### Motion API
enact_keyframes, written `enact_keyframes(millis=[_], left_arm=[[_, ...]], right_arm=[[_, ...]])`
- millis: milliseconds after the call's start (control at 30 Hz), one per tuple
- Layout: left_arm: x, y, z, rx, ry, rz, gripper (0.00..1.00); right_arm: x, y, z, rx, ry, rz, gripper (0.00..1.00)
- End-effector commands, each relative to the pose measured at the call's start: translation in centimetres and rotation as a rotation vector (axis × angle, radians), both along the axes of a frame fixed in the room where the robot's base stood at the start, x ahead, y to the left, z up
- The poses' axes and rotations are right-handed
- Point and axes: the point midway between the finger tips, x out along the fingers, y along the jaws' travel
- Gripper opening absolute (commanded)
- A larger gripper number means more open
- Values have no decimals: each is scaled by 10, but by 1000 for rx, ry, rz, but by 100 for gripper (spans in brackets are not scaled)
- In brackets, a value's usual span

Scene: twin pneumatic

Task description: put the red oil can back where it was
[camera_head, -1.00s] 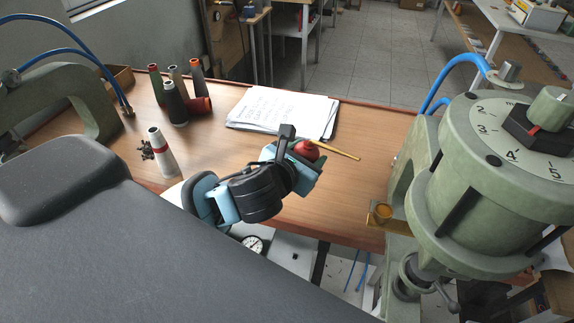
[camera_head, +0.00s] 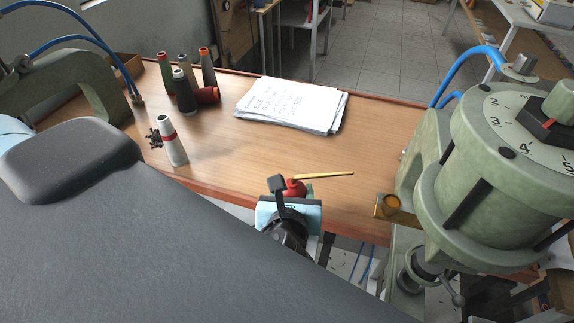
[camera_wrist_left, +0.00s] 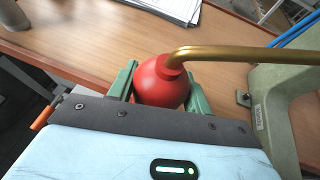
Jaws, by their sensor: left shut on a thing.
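The red oil can (camera_head: 296,187) is round with a long brass spout that points right in the head view. My left gripper (camera_head: 287,196) is shut on it near the table's front edge. In the left wrist view the red ball of the can (camera_wrist_left: 161,82) sits between the two green fingers of the left gripper (camera_wrist_left: 165,90), and its brass spout runs off to the right. The can's underside is hidden, so I cannot tell whether it touches the wooden table (camera_head: 235,160). My right gripper is not in view.
A stack of papers (camera_head: 290,104) lies at the table's back. A green press machine (camera_head: 470,190) stands right. The table's middle is clear.

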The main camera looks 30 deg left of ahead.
Motion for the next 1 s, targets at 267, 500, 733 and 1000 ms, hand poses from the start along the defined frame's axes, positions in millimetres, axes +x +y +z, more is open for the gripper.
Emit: enact_keyframes(millis=[267, 500, 733, 1000], left_arm=[[40, 29, -3, 5, -5, 1, 29], [85, 62, -8, 4, -4, 1, 29], [120, 87, -12, 3, -4, 0, 29], [130, 94, -14, 2, -4, -2, 29]], right_arm=[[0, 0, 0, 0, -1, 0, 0], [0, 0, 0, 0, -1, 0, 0], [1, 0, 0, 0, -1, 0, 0], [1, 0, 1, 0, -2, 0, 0]])
